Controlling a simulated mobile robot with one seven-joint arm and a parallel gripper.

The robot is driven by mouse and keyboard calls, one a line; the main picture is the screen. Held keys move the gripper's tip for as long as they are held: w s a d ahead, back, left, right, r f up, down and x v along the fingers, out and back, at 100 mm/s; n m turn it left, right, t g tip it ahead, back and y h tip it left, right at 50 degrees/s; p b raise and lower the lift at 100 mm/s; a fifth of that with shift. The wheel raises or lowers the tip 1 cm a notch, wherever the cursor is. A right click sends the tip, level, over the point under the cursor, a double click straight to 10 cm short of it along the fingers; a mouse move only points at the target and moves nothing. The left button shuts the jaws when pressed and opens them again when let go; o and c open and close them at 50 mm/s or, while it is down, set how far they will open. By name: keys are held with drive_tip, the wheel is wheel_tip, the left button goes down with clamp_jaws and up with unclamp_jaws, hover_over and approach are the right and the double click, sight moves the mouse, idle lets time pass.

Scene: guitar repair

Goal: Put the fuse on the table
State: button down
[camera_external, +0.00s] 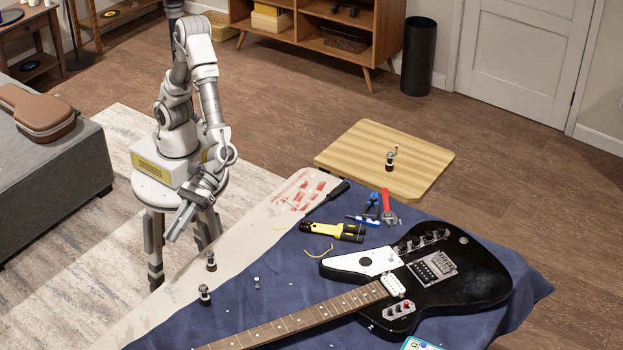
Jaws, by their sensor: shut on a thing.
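My gripper (174,234) hangs low beside the left edge of the cloth-covered table (140,322), pointing down to the left. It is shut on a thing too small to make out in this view. I cannot tell any fuse for certain. Small dark-and-silver parts stand upright on the table's left side, one farther back (211,262) and one nearer (204,295). Two tiny pale pieces (257,282) lie to their right on the blue cloth.
A black electric guitar (455,275) fills the table's right and front. A yellow-black tool (333,231), a screwdriver (335,194), blue pliers (372,201) and a red wrench (388,206) lie behind it. A wooden board (350,150) behind bears another small part (389,161).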

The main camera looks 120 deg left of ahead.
drive_tip(key=b, duration=0.2)
hover_over(225, 294)
wheel_tip(225, 294, down, 12)
drive_tip(key=shift+r, duration=0.2)
drive_tip(key=shift+f+b, duration=1)
drive_tip(key=shift+f, duration=0.95)
drive_tip(key=shift+f, duration=0.1)
drive_tip(key=c, duration=1)
unclamp_jaws()
drive_tip(key=shift+o, duration=0.2)
